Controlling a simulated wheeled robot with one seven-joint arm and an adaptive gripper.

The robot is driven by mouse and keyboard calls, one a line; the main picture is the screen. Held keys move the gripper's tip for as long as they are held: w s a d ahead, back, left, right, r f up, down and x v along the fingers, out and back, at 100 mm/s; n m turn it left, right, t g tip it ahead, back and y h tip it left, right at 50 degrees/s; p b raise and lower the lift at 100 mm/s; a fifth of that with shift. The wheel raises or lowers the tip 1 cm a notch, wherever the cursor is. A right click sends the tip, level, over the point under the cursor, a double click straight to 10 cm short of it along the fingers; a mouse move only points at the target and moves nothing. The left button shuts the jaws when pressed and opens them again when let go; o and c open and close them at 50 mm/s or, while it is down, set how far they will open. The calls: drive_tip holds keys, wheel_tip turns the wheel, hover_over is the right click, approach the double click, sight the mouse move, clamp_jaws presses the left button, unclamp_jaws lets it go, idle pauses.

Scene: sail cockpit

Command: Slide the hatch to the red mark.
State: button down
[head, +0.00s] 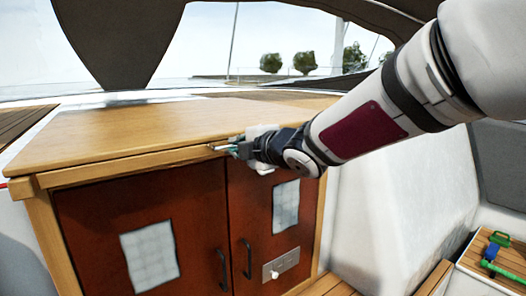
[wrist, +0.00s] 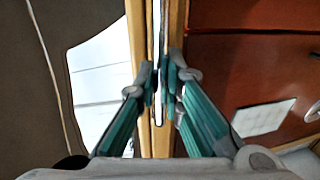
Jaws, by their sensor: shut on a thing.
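The hatch (head: 150,128) is a broad light-wood slab lying above the red-brown doors in the head view. Its wooden front edge also shows in the wrist view (wrist: 142,30). A small red mark (head: 4,184) shows at the far left edge of the head view, close to the hatch's front left corner. My gripper (head: 220,148) is at the hatch's front edge, right of its middle. In the wrist view my gripper (wrist: 161,85) is shut on a slim metal handle (wrist: 158,112) running along that edge. The fingers hide part of the handle.
Two red-brown doors (head: 90,220) with dark pull handles (head: 222,270) and pale panels are below the hatch. A metal plate (head: 281,265) is on the right door. Green and blue items (head: 492,256) lie on slatted wood at the far right.

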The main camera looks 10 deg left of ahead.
drive_tip(key=b+x, duration=0.1)
drive_tip(key=x, duration=0.2)
drive_tip(key=r+b+x, duration=0.1)
drive_tip(key=x, duration=0.2)
drive_tip(key=r+b+x, duration=0.1)
drive_tip(key=x, duration=0.2)
drive_tip(key=shift+w+a+f, duration=0.1)
drive_tip(key=shift+w, duration=0.1)
drive_tip(key=c, duration=1.7)
unclamp_jaws()
drive_tip(key=shift+s, duration=0.15)
